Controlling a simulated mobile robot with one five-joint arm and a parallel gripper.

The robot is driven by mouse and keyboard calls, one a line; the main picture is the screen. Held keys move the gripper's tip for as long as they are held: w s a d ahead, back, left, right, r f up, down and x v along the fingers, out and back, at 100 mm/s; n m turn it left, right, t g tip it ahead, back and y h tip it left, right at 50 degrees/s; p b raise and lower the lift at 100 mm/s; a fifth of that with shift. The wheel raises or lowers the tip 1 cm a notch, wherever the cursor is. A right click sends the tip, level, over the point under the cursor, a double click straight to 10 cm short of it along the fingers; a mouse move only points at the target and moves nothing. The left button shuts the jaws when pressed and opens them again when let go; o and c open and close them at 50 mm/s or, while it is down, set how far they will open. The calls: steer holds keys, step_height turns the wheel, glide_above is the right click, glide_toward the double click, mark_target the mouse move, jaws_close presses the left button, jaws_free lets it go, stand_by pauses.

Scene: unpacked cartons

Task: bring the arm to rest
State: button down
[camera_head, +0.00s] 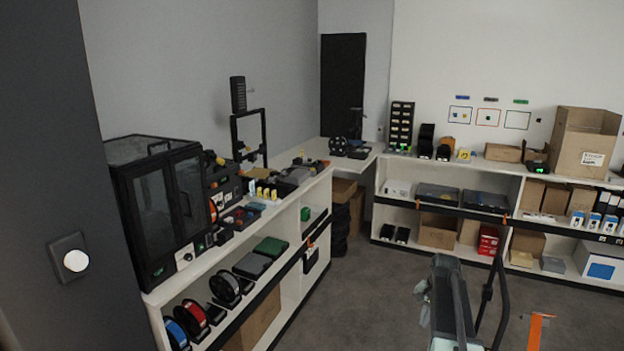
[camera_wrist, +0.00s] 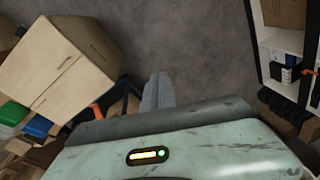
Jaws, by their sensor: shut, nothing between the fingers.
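My gripper (camera_wrist: 158,92) shows in the wrist view as a narrow grey pair of fingers beyond a dark bar, closed together and empty. The grey floor (camera_wrist: 190,45) lies behind it. The pale green, worn housing (camera_wrist: 200,155) of my arm fills the bottom of that view, with a small lit indicator on it. In the head view my arm (camera_head: 450,305) stands upright at the bottom, right of centre, over the floor. I cannot make out the fingertips there.
A long white shelf unit (camera_head: 243,246) with printers and spools runs along the left. Another white shelf (camera_head: 455,178) with cartons lines the back wall. Cardboard boxes (camera_wrist: 70,55) show at the left of the wrist view.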

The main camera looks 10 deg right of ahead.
steer(key=s+a+n, duration=0.3)
steer(key=s+a, duration=0.1)
steer(key=a, duration=0.7)
steer(key=s+a+n+g, duration=0.1)
steer(key=s+a+n, duration=0.3)
steer(key=a, duration=0.7)
steer(key=s+a+n+g, duration=0.1)
steer(key=s+a+n, duration=0.3)
steer(key=a, duration=0.7)
steer(key=shift+a, duration=0.35)
